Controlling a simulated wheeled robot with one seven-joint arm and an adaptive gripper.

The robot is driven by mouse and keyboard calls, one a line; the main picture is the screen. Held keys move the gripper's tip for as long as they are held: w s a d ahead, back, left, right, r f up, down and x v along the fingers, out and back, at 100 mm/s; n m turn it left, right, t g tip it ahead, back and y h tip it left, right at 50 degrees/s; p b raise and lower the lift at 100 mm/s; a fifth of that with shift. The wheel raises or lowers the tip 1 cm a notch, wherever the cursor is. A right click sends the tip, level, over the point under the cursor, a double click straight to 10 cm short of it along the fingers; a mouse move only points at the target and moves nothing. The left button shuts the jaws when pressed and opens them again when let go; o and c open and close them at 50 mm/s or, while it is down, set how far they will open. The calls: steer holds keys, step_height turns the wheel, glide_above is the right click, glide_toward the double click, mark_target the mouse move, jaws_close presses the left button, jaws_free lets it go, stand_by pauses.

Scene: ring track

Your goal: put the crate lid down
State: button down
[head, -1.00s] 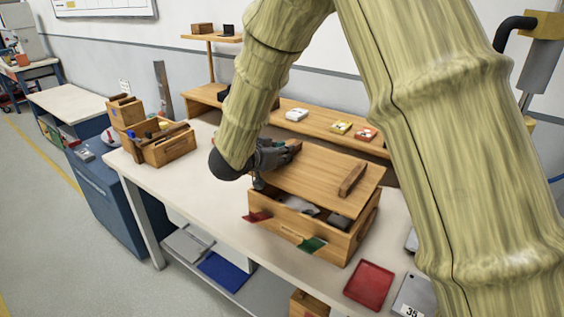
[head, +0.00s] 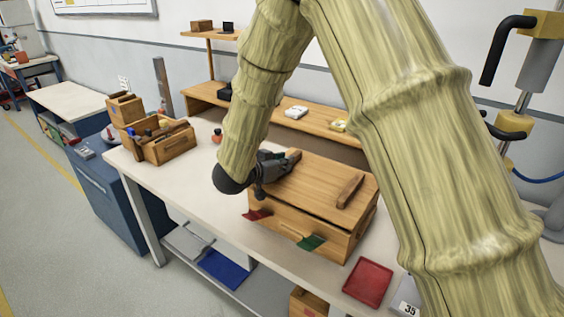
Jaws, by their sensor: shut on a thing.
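The crate lid (head: 316,186) is a flat wooden board with two raised wooden cleats. It lies low over the wooden crate (head: 342,244) and covers its opening. I cannot tell whether it rests fully on the rim. My gripper (head: 284,160) is at the lid's left end, shut on the cleat there; its fingertips are partly hidden. The other cleat (head: 350,190) is free at the right end.
The crate stands on a white workbench (head: 190,195). A red tray (head: 368,283) lies at the bench's front right. A wooden tool caddy (head: 168,147) stands at the left. A raised wooden shelf (head: 270,118) runs behind.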

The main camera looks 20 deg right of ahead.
steer(key=shift+f, duration=0.1)
steer(key=c, duration=1.3)
jaws_free()
steer(key=shift+r, duration=0.5)
steer(key=b+v, duration=0.1)
steer(key=v, duration=1.1)
steer(key=shift+r, duration=0.1)
